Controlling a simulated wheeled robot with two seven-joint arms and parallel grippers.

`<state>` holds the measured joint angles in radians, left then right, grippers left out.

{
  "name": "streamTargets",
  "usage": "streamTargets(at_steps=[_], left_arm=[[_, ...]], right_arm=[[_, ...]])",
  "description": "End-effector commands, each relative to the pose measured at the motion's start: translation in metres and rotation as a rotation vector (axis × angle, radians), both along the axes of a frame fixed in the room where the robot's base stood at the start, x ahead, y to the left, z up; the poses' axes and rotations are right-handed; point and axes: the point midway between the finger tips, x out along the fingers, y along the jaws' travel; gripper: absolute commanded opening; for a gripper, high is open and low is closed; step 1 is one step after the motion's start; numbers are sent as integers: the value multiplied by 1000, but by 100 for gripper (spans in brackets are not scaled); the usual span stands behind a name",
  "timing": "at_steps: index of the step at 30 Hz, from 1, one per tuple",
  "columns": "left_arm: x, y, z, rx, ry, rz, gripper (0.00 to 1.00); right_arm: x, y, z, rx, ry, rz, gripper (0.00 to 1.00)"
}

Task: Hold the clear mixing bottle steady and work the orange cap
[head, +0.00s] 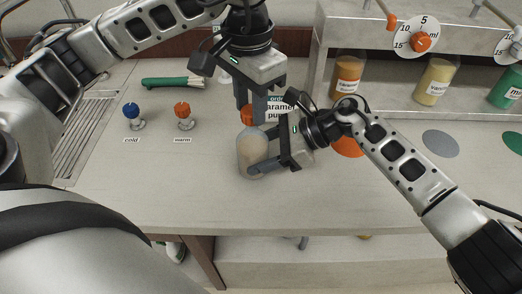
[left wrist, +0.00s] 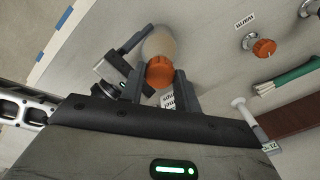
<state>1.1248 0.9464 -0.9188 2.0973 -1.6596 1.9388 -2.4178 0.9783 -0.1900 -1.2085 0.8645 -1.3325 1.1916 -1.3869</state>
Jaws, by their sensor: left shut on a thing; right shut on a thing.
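The clear mixing bottle (head: 250,153) stands on the counter with pale beige contents, and it also shows in the left wrist view (left wrist: 160,43). Its orange cap (head: 247,115) is on top, seen end-on in the left wrist view (left wrist: 160,73). My left gripper (head: 252,108) comes from above and is shut on the cap, with one finger on each side of it. My right gripper (head: 270,156) comes from the right and is shut on the bottle's body. My grippers hide part of the bottle and cap. An order card (head: 281,108) stands behind them, partly covered.
A blue cold knob (head: 131,110) and an orange warm knob (head: 182,110) stand at left. A green-handled tool (head: 172,82) lies behind them. A shelf at right holds orange (head: 348,77), yellow (head: 437,80) and green bottles. The front counter is clear.

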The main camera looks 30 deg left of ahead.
Motion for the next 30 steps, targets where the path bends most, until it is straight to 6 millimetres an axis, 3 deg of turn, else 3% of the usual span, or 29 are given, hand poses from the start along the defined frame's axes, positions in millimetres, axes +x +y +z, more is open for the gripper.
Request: streamTargets(at_steps=[13,30], left_arm=[[0,0,-2,0,1,0,9],[0,0,-18,0,1,0,9]], right_arm=[[0,0,1,2,0,1,20],[0,0,1,2,0,1,20]])
